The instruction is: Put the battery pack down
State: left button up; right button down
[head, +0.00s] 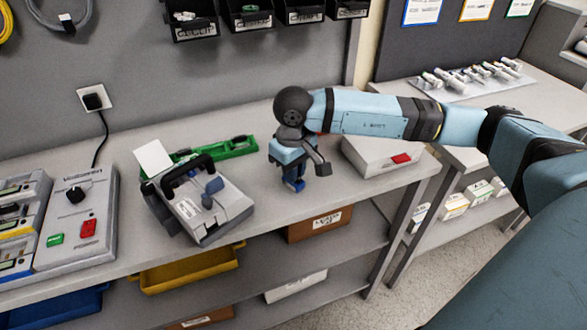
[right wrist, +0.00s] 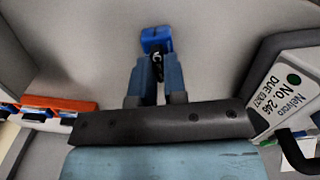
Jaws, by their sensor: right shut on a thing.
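My right gripper (head: 293,178) points down over the bench, to the right of the grey pump. It is shut on a small blue battery pack (head: 297,186), which shows just below the fingers. In the right wrist view the blue battery pack (right wrist: 157,39) sits at the tips of the closed fingers (right wrist: 157,62), above the grey bench top. The pack is at or very near the bench; I cannot tell whether it touches. My left gripper is not in view.
The grey pump (head: 212,207) with a dark handle stands left of the gripper, a green tray (head: 228,148) behind it. A pale box with a red part (head: 385,156) is to the right. A charger (head: 75,225) stands far left. Bare bench (head: 330,200) surrounds the gripper.

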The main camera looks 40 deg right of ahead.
jog(key=shift+f, duration=0.1)
jog(key=c, duration=1.6)
grip_release()
jog(key=shift+f+b, duration=0.1)
jog(key=shift+b, duration=0.2)
jog(key=o, duration=0.4)
jog(key=shift+o, duration=0.2)
jog(key=shift+r+p, duration=0.45)
notch_tip(320, 180, up, 12)
jog(key=shift+f, duration=0.2)
